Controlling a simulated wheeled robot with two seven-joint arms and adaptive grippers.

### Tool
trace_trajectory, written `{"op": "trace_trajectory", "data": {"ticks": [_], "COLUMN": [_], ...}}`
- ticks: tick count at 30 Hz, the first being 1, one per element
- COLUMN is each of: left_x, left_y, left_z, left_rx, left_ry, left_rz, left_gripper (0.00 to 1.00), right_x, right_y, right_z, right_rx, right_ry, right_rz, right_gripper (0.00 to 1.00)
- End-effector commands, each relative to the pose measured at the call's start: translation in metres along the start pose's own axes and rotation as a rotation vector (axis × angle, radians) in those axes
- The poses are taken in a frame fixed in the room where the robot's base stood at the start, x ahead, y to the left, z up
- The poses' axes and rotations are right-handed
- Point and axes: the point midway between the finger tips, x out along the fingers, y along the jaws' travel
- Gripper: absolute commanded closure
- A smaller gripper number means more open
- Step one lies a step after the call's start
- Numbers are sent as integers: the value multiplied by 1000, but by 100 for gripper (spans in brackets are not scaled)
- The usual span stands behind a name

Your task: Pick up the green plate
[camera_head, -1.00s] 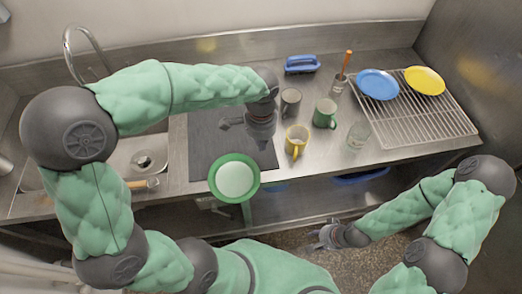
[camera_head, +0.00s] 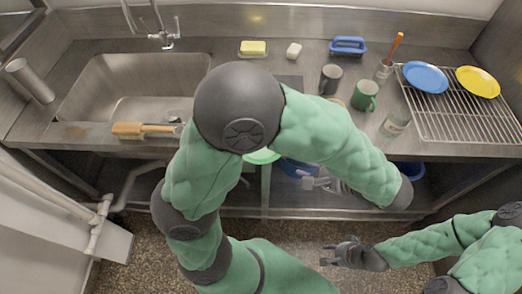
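The green plate (camera_head: 262,157) shows only as a strip of its rim and face at the counter's front edge. My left arm's elbow and forearm hide the rest. My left gripper (camera_head: 308,184) is right of and below the plate, in front of the counter edge and partly behind my forearm. It appears apart from the plate. Its fingers are too small and covered to tell whether they are open. My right gripper (camera_head: 329,255) is low over the floor, away from the counter, with its fingers apart and empty.
A green mug (camera_head: 364,96), a dark mug (camera_head: 330,79) and a clear glass (camera_head: 395,123) stand on the counter. A blue plate (camera_head: 425,77) and a yellow plate (camera_head: 478,82) lie on the wire rack (camera_head: 463,121). The sink (camera_head: 130,90) and a wooden-handled brush (camera_head: 143,130) are left.

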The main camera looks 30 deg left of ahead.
Motion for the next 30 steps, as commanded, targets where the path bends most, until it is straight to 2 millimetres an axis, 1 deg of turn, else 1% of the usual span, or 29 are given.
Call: {"op": "trace_trajectory", "data": {"ticks": [2, 4, 9, 12, 19, 25, 30], "left_x": [2, 9, 36, 48, 62, 90, 105], "left_y": [1, 1, 0, 0, -1, -5, -6], "left_z": [-1, -1, -1, -1, -2, -5, -5], "left_rx": [-15, -20, -19, -19, -19, -19, -17], "left_ry": [11, 11, 8, 9, 9, 8, 9], "left_rz": [-17, -20, -18, -16, -16, -15, -15], "left_gripper": [68, 68, 68, 68, 68, 68, 68], "right_x": [3, 5, 13, 16, 21, 35, 39], "right_y": [1, 2, 4, 6, 7, 12, 14], "right_z": [0, -1, -1, -1, -1, -2, -2], "right_rx": [-1, -1, -1, 0, 0, 0, 0], "right_ry": [1, 1, 1, 1, 1, 1, 1], "right_rz": [0, 0, 0, 0, 0, 0, 0], "right_gripper": [60, 60, 60, 60, 60, 60, 60]}}
